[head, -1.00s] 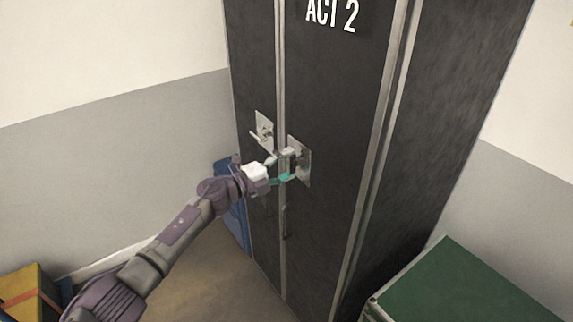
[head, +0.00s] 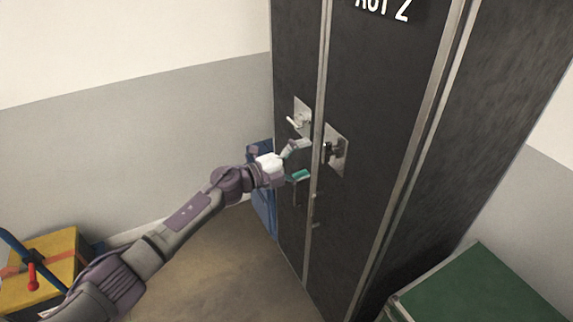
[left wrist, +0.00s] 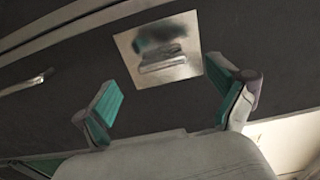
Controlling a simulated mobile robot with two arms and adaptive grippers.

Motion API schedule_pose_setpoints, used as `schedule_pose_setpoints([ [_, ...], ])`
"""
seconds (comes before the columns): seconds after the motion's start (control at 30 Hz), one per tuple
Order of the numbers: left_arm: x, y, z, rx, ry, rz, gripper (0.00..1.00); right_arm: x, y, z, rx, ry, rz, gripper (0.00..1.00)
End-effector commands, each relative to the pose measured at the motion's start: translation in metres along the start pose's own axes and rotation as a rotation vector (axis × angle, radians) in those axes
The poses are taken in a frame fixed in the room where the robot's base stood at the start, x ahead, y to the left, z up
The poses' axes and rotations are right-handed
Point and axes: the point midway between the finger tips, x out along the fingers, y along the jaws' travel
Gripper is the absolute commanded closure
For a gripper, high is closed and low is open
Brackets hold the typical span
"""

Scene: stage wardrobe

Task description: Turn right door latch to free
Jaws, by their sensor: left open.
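The dark wardrobe has two doors. The right door latch (head: 337,150) is a metal plate with a dark-looking handle on the right door (head: 375,110). It also shows in the left wrist view as a bright plate with a bar-like handle (left wrist: 162,60) lying nearly level in that picture. My left gripper (head: 300,160) is open and empty, a little to the left of and in front of this latch, apart from it. Its two teal-padded fingers (left wrist: 165,97) stand below the plate in the wrist view, one to each side. My right gripper is not in view.
The left door latch (head: 300,118), with a pale lever, sits just above my left gripper. A green-topped case (head: 480,290) stands at lower right, a yellow box (head: 55,262) at lower left. A blue object (head: 262,200) stands beside the wardrobe. The floor between is clear.

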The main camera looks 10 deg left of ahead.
Motion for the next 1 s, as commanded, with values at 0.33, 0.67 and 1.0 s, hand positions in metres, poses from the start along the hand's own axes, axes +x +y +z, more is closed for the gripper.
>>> schedule_pose_setpoints([
  [0.33, -0.061, 0.001, 0.0, 0.0, 0.0, 0.001, 0.04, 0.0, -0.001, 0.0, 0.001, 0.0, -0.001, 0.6],
  [0.67, -0.069, 0.0, 0.0, -0.001, 0.001, -0.001, 0.04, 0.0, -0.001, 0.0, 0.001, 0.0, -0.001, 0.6],
  [1.0, -0.071, 0.013, 0.004, -0.043, -0.027, -0.001, 0.04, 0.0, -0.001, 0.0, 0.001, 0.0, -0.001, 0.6],
])
